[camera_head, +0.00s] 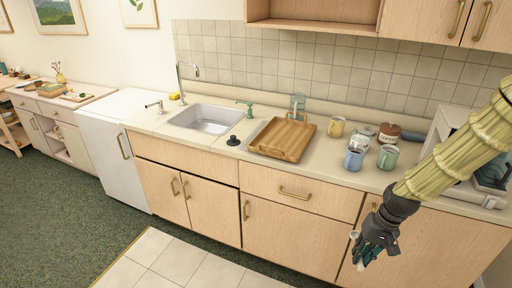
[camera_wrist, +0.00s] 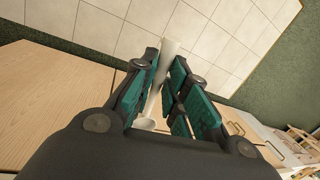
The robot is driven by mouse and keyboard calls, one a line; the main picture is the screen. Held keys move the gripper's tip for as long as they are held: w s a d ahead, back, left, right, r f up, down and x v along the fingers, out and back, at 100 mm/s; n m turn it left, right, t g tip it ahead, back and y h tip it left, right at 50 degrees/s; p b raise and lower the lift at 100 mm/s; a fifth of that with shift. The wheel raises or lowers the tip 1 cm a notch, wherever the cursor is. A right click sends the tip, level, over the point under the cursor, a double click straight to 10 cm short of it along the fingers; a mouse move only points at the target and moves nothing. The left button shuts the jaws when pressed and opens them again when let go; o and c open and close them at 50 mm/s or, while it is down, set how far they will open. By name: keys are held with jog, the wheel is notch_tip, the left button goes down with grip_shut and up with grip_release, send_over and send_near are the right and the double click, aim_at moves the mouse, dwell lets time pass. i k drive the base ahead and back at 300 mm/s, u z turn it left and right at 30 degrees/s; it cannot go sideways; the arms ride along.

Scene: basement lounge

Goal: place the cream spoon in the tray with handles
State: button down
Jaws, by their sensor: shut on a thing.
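My gripper (camera_head: 368,262) is at the lower right in the head view, in front of the lower cabinets and below the counter's edge. It is shut on the cream spoon (camera_head: 354,235), of which only small pale parts show there. In the wrist view the spoon (camera_wrist: 166,58) lies between the teal finger pads of my gripper (camera_wrist: 172,92), with one end sticking out past the fingertips. The wooden tray with handles (camera_head: 283,139) rests on the counter right of the sink, up and left of my gripper. It looks empty.
Several mugs, such as a blue one (camera_head: 353,160) and a green one (camera_head: 388,157), stand on the counter right of the tray. A black stopper (camera_head: 233,141) lies left of it. The sink (camera_head: 206,119) is further left. Tiled floor (camera_head: 165,262) lies in front of the cabinets.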

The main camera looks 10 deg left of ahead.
aim_at(279, 146)
jog(key=u, duration=0.4)
jog(key=k, duration=0.9)
jog(key=u, duration=1.2)
jog(key=i, duration=1.05)
jog(key=u, duration=0.4)
jog(key=i, duration=1.15)
jog(key=z, duration=1.25)
jog(key=i, duration=0.6)
jog(key=z, duration=0.6)
